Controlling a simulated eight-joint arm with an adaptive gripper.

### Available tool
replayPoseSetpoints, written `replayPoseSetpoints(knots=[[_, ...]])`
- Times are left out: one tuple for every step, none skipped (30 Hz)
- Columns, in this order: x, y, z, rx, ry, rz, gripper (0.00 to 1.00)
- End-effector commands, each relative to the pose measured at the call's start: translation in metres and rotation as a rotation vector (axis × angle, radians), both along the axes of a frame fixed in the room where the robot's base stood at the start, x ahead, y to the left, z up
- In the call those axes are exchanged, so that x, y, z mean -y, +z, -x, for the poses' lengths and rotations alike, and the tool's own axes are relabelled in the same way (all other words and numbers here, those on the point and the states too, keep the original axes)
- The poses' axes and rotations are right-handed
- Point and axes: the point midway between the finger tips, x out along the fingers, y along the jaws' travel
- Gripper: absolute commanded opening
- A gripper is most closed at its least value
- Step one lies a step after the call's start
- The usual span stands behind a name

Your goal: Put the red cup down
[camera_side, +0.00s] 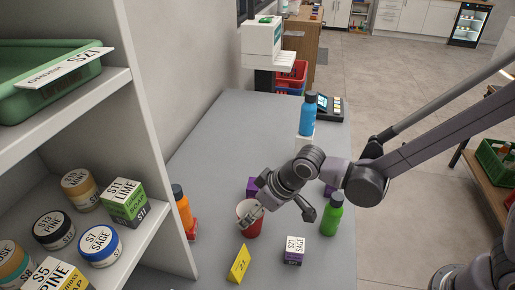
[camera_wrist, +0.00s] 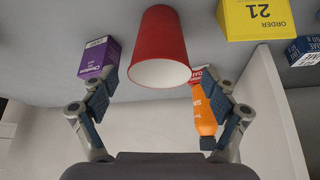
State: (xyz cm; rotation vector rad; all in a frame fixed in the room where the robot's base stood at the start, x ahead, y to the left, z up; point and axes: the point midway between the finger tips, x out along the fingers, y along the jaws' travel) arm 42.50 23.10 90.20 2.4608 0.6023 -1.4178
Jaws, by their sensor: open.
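The red cup (camera_side: 252,231) stands upright on the grey counter (camera_side: 225,150), with its white inside showing at the open top. In the wrist view the red cup (camera_wrist: 160,35) shows beyond and between my fingertips, its rim facing me. My gripper (camera_side: 257,213) is at the cup's rim in the side view and covers part of it. In the wrist view my gripper (camera_wrist: 160,92) is open, with a finger on each side of the cup and narrow gaps visible. I cannot tell whether any finger touches it.
A yellow order sign (camera_side: 239,263) stands in front of the cup. An orange bottle (camera_side: 183,210) is to its left, and a purple box (camera_side: 252,187) is behind. A green bottle (camera_side: 332,216) and a white-purple box (camera_side: 292,251) stand to the right. Shelves (camera_side: 150,130) rise at left.

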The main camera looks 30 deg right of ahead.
Motion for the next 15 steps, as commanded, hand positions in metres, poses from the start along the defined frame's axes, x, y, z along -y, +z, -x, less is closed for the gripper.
replayPoseSetpoints(knots=[[0.002, 0.006, 0.004, 0.000, 0.000, 0.000, 0.87], [0.003, 0.010, 0.006, 0.000, 0.000, 0.000, 0.87], [0.004, 0.014, 0.008, 0.000, 0.000, 0.000, 0.87], [0.005, 0.017, 0.009, 0.000, 0.000, 0.000, 0.87], [0.006, 0.021, 0.011, 0.000, 0.000, 0.000, 0.87], [0.007, 0.025, 0.013, 0.000, 0.000, 0.000, 0.87], [0.008, 0.028, 0.015, 0.000, 0.000, 0.000, 0.87], [0.009, 0.031, 0.017, 0.000, 0.000, 0.000, 0.87], [0.010, 0.036, 0.019, 0.000, 0.000, 0.000, 0.87], [0.011, 0.039, 0.021, 0.000, 0.000, 0.000, 0.87], [0.011, 0.042, 0.022, 0.000, 0.000, 0.000, 0.87], [0.013, 0.047, 0.025, 0.000, 0.000, 0.000, 0.87], [0.013, 0.050, 0.026, 0.000, 0.000, 0.000, 0.87], [0.014, 0.053, 0.028, 0.000, 0.000, 0.000, 0.87], [0.015, 0.057, 0.030, 0.000, 0.000, 0.000, 0.87]])
